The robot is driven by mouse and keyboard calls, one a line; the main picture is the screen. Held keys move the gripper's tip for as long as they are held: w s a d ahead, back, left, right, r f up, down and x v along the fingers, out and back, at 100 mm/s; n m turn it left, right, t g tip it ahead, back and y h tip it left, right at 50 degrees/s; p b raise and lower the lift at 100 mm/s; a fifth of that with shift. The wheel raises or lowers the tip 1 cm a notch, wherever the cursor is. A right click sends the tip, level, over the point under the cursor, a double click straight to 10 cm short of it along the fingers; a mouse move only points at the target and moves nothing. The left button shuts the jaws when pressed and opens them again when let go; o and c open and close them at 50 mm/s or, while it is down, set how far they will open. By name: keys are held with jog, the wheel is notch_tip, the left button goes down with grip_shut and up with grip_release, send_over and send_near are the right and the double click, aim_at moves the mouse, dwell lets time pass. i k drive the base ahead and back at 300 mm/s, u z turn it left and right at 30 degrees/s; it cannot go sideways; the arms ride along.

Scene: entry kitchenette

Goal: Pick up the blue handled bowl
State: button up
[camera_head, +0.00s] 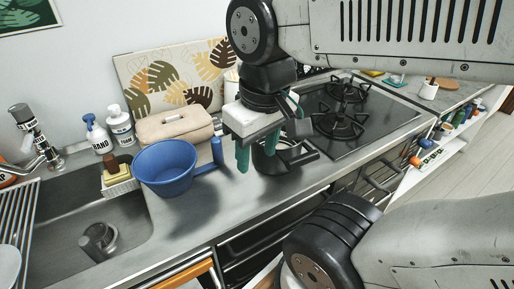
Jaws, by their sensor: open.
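The blue handled bowl (165,170) stands upright on the metal counter, right of the sink. Its handle (208,166) points right, with an upright end close to my gripper. My gripper (256,160) hangs over the counter to the right of the handle, with green fingers pointing down. The fingers are apart and the gripper is open. I see no contact with the bowl. A dark metal object (285,158) is partly hidden behind the gripper.
A beige case (174,125) stands right behind the bowl, before a leaf-patterned board (165,78). Soap bottles (119,127) and a sponge basket (118,181) are to the left, by the sink (60,215). A gas hob (370,115) is to the right. Bare counter lies in front of the bowl.

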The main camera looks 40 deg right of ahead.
aim_at(166, 168)
jog(key=z, duration=0.6)
jog(key=k, duration=1.55)
jog(key=u, duration=0.75)
jog(key=i, duration=1)
